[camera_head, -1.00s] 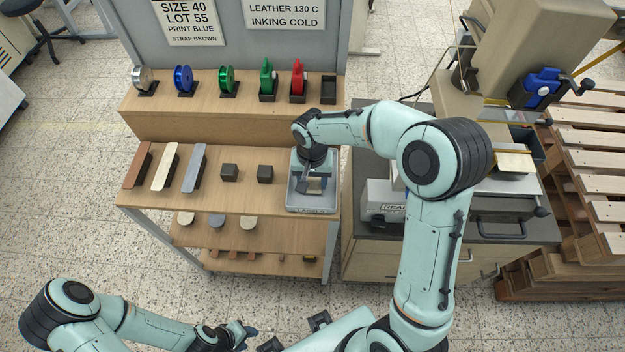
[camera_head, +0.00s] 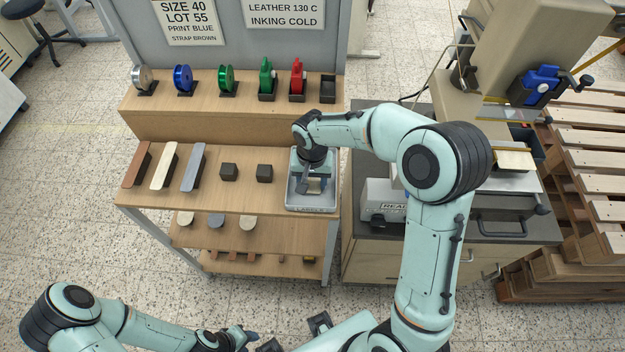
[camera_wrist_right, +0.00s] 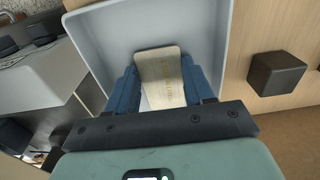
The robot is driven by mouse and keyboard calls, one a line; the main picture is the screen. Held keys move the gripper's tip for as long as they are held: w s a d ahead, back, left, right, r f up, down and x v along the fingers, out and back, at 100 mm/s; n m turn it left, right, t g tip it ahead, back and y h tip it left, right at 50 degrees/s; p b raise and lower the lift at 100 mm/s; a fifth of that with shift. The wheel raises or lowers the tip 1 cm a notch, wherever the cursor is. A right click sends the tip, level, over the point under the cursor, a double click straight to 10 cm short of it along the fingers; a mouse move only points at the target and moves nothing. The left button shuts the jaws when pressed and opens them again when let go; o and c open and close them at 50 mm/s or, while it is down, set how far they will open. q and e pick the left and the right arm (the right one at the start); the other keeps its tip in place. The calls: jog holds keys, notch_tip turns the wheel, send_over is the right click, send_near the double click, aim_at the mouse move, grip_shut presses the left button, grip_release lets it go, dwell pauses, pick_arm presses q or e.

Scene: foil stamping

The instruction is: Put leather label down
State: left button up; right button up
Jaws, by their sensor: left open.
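The leather label (camera_wrist_right: 161,78) is a pale tan piece with faint gold lettering. In the right wrist view it lies inside the grey tray (camera_wrist_right: 105,25), slightly tilted between two blue fingers. A narrow gap shows beside its left edge near the palm. My right gripper (camera_head: 314,187) points down into the tray (camera_head: 311,209) at the right end of the shelf. Its fingers (camera_wrist_right: 163,85) stand apart on either side of the label and look open. My left gripper (camera_head: 248,339) is open and low in front of the rack, away from the tray.
Two dark blocks (camera_head: 264,173) and brown, cream and grey strips (camera_head: 163,167) lie left of the tray. Foil spools (camera_head: 184,79) stand on the upper shelf. A stamping press (camera_head: 490,70) and a cabinet (camera_head: 440,255) are to the right. Floor in front is clear.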

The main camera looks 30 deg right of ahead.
aim_at(312, 184)
jog(key=shift+s+f+p, duration=0.3)
jog(key=shift+s+f, duration=0.05)
jog(key=shift+f, duration=0.05)
pick_arm(q)
jog(key=shift+w+r+p, duration=0.7)
jog(key=shift+w+r, duration=0.3)
jog(key=shift+r, duration=0.15)
pick_arm(e)
jog(key=r, duration=1.2)
jog(key=shift+w+r, duration=0.35)
jog(key=shift+r, duration=0.05)
pick_arm(q)
jog(key=shift+s, duration=0.1)
pick_arm(e)
jog(key=shift+f, duration=0.1)
